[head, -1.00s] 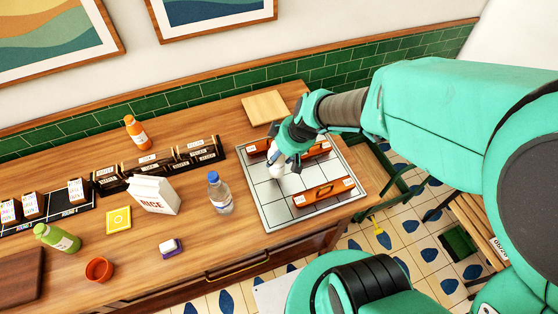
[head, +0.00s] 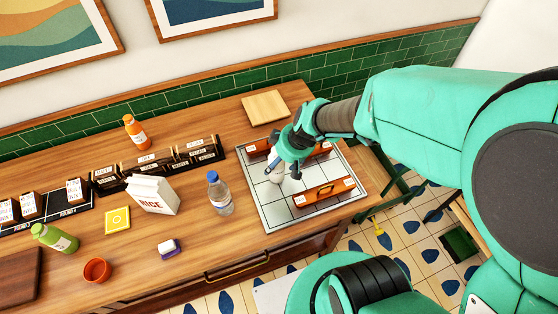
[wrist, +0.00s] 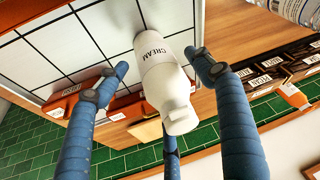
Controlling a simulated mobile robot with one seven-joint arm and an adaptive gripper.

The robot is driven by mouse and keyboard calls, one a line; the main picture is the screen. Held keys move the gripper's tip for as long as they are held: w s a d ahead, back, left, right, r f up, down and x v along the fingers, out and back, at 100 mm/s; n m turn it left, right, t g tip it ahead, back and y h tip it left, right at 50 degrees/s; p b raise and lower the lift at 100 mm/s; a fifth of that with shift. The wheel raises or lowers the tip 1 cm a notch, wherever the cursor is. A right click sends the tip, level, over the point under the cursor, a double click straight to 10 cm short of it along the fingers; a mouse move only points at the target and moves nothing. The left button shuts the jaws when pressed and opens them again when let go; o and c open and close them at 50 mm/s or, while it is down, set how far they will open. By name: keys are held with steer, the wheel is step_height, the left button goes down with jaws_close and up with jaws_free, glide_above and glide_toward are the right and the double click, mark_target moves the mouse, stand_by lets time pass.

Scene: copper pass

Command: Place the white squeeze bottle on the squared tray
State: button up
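The white squeeze bottle (head: 275,173), marked CREAM in the wrist view (wrist: 158,72), stands on the squared tray (head: 270,207), left of its middle. The tray is pale with dark grid lines and also shows in the wrist view (wrist: 62,48). My gripper (head: 284,166) is over the tray at the bottle. In the wrist view its blue fingers are spread open around the bottle, with a gap visible on the left side. My gripper hides part of the bottle in the head view.
Brown labelled blocks stand on the tray, one at the front (head: 323,193). A clear water bottle (head: 220,196) stands just left of the tray, with a rice carton (head: 153,195) farther left. A wooden board (head: 265,107) lies behind the tray.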

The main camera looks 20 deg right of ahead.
steer(key=shift+r, duration=0.2)
steer(key=p+v, duration=0.2)
steer(key=v, duration=1)
stand_by(0.6)
steer(key=s+r+m+t+h, duration=0.1)
steer(key=s+r+m, duration=0.1)
steer(key=s+r, duration=0.4)
steer(key=s+a+r+m+h, duration=0.1)
steer(key=s+r+m, duration=0.2)
steer(key=r, duration=1.2)
steer(key=s, duration=0.3)
steer(key=shift+s+a+t, duration=0.15)
steer(key=shift+s+t, duration=0.05)
steer(key=shift+t, duration=0.2)
